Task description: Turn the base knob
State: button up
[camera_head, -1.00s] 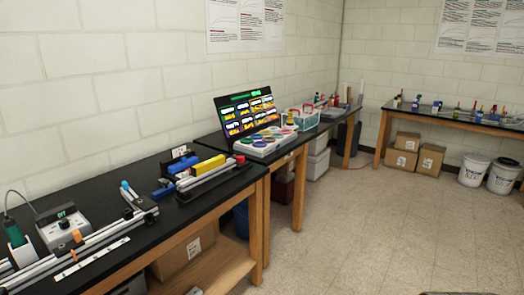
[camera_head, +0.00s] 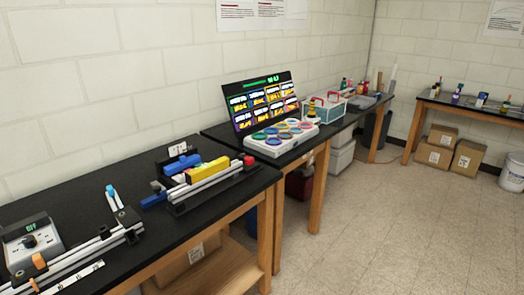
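I cannot tell for sure which part is the base knob. A grey box (camera_head: 32,250) with a small lit display and a dark round knob (camera_head: 30,241) sits on the near black bench at the far left. An extrusion rail assembly (camera_head: 205,183) with a yellow block (camera_head: 208,168), blue parts and a red end piece (camera_head: 250,160) lies near the bench's right end. Another silver rail (camera_head: 85,250) with an orange clamp (camera_head: 39,261) runs along the bench's front left. My gripper is not in view.
The near bench (camera_head: 70,205) has wooden legs and a lower shelf with a cardboard box. A second bench behind holds a colourful screen (camera_head: 262,103), a tray of coloured round pads (camera_head: 282,137) and a basket (camera_head: 323,106). The floor (camera_head: 400,220) at right is clear.

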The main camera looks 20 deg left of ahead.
aim_at(249, 159)
jog(key=u, duration=0.25)
jog(key=i, duration=1.5)
jog(key=u, duration=1.05)
jog(key=i, duration=0.75)
jog(key=u, duration=0.45)
